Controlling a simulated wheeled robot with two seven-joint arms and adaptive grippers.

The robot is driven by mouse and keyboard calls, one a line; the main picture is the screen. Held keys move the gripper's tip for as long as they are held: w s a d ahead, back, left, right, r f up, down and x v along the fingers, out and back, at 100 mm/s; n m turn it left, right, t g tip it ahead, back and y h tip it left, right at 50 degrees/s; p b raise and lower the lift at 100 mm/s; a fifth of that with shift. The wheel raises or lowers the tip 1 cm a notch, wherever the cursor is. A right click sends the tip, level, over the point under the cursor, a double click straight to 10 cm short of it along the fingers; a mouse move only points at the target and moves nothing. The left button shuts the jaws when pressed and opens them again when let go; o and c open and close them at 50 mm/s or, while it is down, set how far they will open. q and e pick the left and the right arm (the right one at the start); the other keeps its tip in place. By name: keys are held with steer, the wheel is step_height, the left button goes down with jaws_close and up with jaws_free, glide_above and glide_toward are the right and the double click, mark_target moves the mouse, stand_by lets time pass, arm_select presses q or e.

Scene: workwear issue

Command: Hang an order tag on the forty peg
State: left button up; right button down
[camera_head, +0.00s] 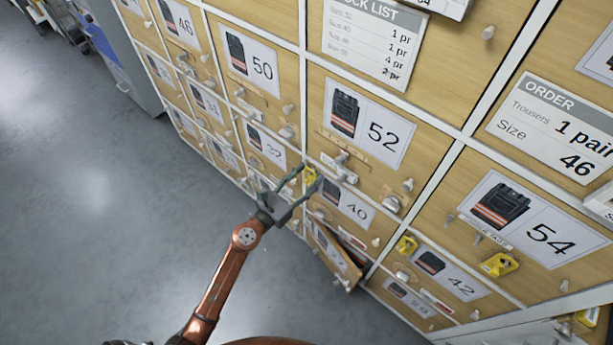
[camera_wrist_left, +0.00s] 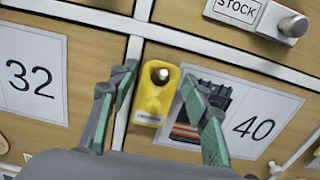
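The forty locker front has a label with dark trousers and the number 40 (camera_head: 356,211), which also shows in the left wrist view (camera_wrist_left: 258,128). A yellow order tag (camera_wrist_left: 153,100) is at the upper left of this front, and in the head view it shows small (camera_head: 310,175). A round grey peg end shows in the tag's hole, and the tag hangs flat against the front. My left gripper (camera_head: 306,184) is open, with one finger on each side of the tag in the left wrist view (camera_wrist_left: 158,88). A gap shows between each finger and the tag. My right gripper is not in view.
Other yellow tags hang by the 42 front (camera_head: 407,245) and below the 54 label (camera_head: 500,264). A low flap (camera_head: 334,257) below the forty front stands tilted open. Small pegs and knobs stick out across the fronts. The grey floor (camera_head: 110,220) to the left is clear.

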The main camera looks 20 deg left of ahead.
arm_select(q)
steer(key=shift+o, duration=0.8)
steer(key=shift+s+a, duration=0.1)
steer(key=v, duration=1.1)
steer(key=shift+s, duration=0.4)
